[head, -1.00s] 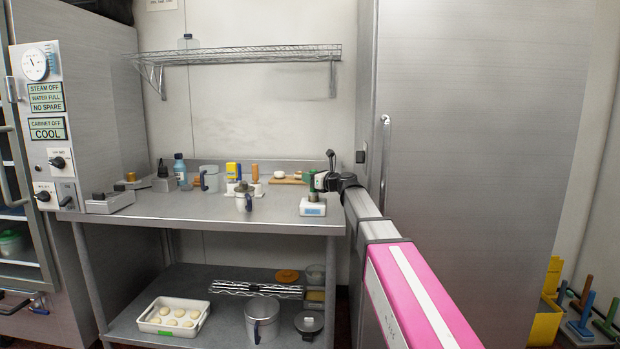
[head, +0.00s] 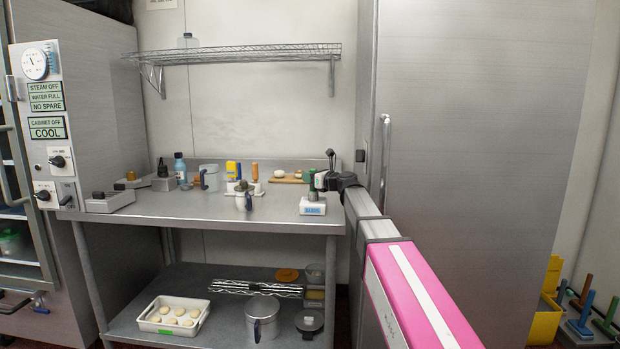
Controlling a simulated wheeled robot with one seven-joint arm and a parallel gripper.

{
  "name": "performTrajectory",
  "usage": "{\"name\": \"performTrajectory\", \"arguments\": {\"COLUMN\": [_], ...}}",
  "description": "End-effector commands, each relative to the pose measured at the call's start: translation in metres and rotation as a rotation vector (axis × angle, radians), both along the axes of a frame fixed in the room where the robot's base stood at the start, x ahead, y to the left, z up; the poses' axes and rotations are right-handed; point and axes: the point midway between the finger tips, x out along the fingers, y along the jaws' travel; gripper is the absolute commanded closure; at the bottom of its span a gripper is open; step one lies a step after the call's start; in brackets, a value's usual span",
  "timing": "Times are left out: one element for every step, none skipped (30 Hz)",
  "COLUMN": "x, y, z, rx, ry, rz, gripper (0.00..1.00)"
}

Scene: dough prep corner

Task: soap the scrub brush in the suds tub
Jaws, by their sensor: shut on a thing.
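My gripper (head: 318,181) is at the right end of the steel table and looks shut on a small green thing (head: 312,188), partly hidden by the gripper. The green thing is upright at or just above a white scale (head: 312,206) with a blue display; I cannot tell whether they touch. I cannot make out a scrub brush or a suds tub for certain. Several brush-like things with blue, brown and green handles (head: 587,302) stand on the floor at the far right.
The steel table (head: 270,222) carries a blue bottle (head: 180,168), a steel jug (head: 209,178) and a board (head: 287,180) at the back. Its front is mostly clear. A white tray of dough balls (head: 150,328) and a pot (head: 262,320) stand on the lower shelf. A tall steel door (head: 470,150) is at right.

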Motion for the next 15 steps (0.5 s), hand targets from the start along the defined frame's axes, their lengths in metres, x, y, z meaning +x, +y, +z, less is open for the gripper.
{"name": "performTrajectory", "arguments": {"x": [-0.001,-0.001,-0.001,-0.001,-0.001,0.000,0.000,0.000,0.000,0.000,0.000,0.000,0.000,0.000,0.000], "y": [0.000,0.000,0.000,0.000,0.000,0.000,0.000,0.000,0.000,0.000,0.000,0.000,0.000,0.000,0.000], "z": [-0.002,-0.002,-0.002,-0.002,-0.002,-0.001,0.000,0.002,0.005,0.007,0.009,0.012,0.014,0.016,0.019], "rx": [-0.004,-0.005,-0.005,-0.005,-0.005,-0.005,-0.005,-0.005,-0.004,-0.004,-0.004,-0.004,-0.004,-0.004,-0.004], "ry": [0.002,0.001,0.001,0.001,0.001,0.001,0.001,0.001,0.001,0.001,0.000,0.000,0.000,0.000,0.000], "rz": [0.001,0.001,0.001,0.001,0.001,0.001,0.001,0.001,0.001,0.001,0.001,0.001,0.001,0.001,0.001], "gripper": [0.94,0.94,0.94,0.94,0.94,0.94,0.94,0.94,0.94,0.94,0.94,0.94,0.94,0.94,0.94]}}
